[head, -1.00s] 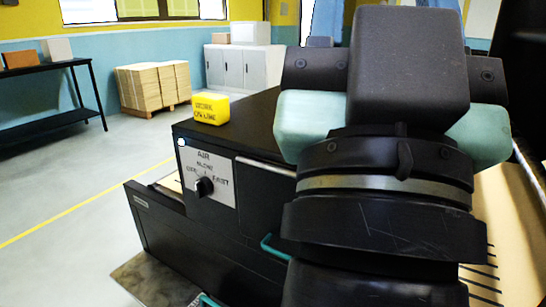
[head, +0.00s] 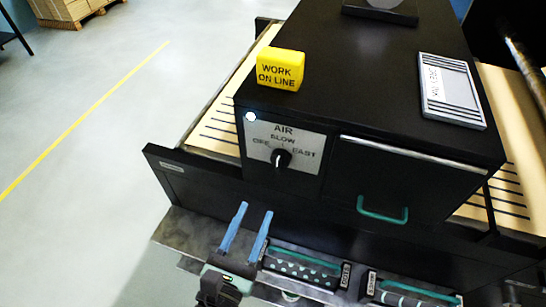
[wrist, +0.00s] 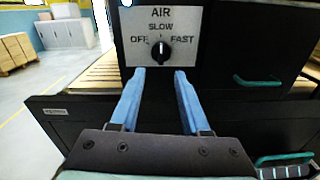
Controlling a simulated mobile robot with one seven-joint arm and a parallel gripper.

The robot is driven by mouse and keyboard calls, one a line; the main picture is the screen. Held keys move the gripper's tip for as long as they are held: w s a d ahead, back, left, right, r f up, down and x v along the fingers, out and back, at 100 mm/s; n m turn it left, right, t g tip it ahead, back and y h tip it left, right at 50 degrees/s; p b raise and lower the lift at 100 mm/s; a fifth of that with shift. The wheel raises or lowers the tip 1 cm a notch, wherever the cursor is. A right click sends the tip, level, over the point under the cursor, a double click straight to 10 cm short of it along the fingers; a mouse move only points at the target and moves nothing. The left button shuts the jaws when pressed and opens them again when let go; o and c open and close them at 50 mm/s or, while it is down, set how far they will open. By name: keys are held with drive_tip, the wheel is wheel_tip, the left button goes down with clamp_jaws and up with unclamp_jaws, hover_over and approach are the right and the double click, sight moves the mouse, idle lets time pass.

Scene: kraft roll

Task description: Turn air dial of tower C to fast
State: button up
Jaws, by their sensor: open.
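The air dial (head: 281,158) is a black knob on a white plate (head: 312,146) marked AIR, OFF, SLOW and FAST, on the front of a black machine. In the wrist view the dial (wrist: 160,52) stands upright with its white mark up toward SLOW. My gripper (head: 252,214) is open and empty, below and in front of the dial, not touching it. In the wrist view its two blue fingers (wrist: 159,72) are spread, with their tips just below the dial on either side. I see no tower letter.
A yellow WORK ON LINE block (head: 281,69) and a grey ribbed plate (head: 451,90) lie on the machine top. A drawer with a green handle (head: 382,212) is right of the dial. Below are dark trays with green handles (head: 305,258).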

sight(277, 166)
drive_tip(key=shift+n, duration=0.6)
drive_tip(key=p+x, duration=0.1)
drive_tip(key=x, duration=0.3)
drive_tip(key=p+x, duration=0.1)
drive_tip(key=x, duration=0.3)
drive_tip(key=p+x, duration=0.1)
drive_tip(key=x, duration=0.3)
drive_tip(key=shift+d+f, duration=0.2)
drive_tip(key=shift+f, duration=0.15)
clamp_jaws()
